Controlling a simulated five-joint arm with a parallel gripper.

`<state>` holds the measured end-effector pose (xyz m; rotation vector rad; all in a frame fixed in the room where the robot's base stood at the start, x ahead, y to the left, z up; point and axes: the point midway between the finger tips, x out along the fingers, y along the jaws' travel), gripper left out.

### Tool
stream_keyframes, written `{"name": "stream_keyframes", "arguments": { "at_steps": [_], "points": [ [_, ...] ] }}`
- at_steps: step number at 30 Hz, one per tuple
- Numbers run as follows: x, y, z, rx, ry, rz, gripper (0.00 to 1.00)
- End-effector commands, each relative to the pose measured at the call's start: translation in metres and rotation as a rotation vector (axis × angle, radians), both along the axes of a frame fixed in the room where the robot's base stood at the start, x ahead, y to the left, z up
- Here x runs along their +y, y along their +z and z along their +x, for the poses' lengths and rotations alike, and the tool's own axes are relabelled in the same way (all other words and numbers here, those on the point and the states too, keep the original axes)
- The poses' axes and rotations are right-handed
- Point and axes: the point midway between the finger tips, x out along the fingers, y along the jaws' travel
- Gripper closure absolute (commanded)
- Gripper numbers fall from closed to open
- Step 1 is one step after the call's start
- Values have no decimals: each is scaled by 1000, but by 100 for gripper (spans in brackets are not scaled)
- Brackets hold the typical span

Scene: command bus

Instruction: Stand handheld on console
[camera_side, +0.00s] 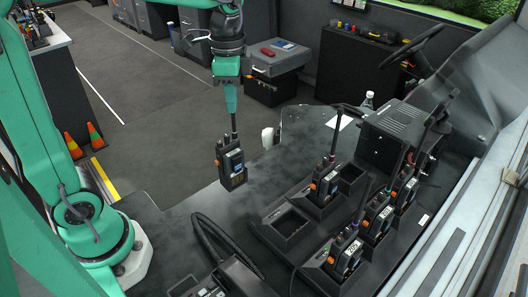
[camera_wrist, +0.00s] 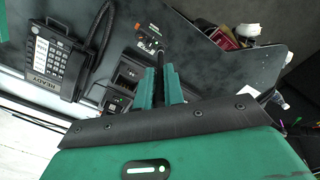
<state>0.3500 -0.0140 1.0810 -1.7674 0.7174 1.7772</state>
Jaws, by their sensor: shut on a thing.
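A black handheld radio (camera_side: 232,164) with an orange button hangs upright by its antenna from my gripper (camera_side: 232,108). It is above the dark console (camera_side: 185,215), left of the chargers; I cannot tell how high. In the wrist view my green gripper (camera_wrist: 163,85) is shut on the antenna, and the handheld (camera_wrist: 148,40) shows beyond the fingertips. Several other handhelds, such as one front left (camera_side: 345,256) and one at the back (camera_side: 325,182), stand in charger cups. An empty charger cup (camera_side: 291,224) is at the left of the charger group.
A cable (camera_side: 208,232) and a desk phone (camera_side: 225,283) are at the console's front; the phone (camera_wrist: 58,60) also shows in the wrist view. A black box (camera_side: 395,135) and a bottle (camera_side: 367,102) stand behind the chargers. Bare console lies left of the chargers.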

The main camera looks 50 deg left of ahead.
Motion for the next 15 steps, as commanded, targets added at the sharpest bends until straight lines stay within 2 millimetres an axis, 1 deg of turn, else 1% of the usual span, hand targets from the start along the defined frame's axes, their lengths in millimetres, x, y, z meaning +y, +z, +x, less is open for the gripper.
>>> {"name": "stream_keyframes", "arguments": {
  "at_steps": [5,15],
  "points": [
    [0,-3,0,-1,0,0,100],
    [0,-36,0,0,1,0,100]
  ]
}}
